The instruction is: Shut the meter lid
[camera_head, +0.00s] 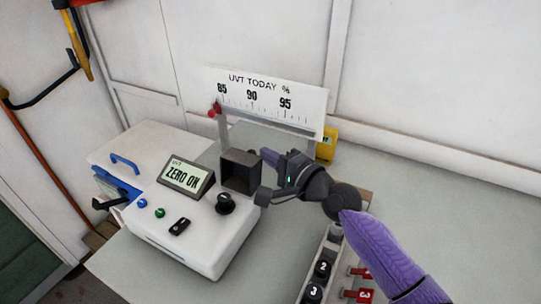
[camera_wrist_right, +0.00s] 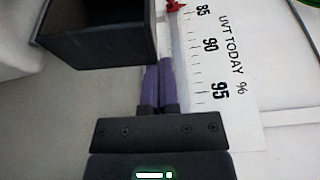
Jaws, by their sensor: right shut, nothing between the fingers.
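The white meter (camera_head: 205,235) stands on the grey bench, its display reading "ZERO OK". A dark, square, box-like part (camera_head: 240,172) stands upright on its right rear, with its hollow side facing the front; it looks like the raised lid. This lid (camera_wrist_right: 95,40) also shows at the upper left of the right wrist view. My right gripper (camera_head: 267,156) is shut and empty, its purple fingers just behind and to the right of the lid. In the wrist view the fingers (camera_wrist_right: 158,75) are together beside the lid; contact cannot be told. My left gripper is not in view.
A "UVT TODAY %" scale board (camera_head: 265,100) with a red pointer (camera_head: 215,109) stands close behind the lid. A rack with black-capped bottles (camera_head: 322,268) and red tags (camera_head: 362,294) sits at the lower right. Bench is clear at far right.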

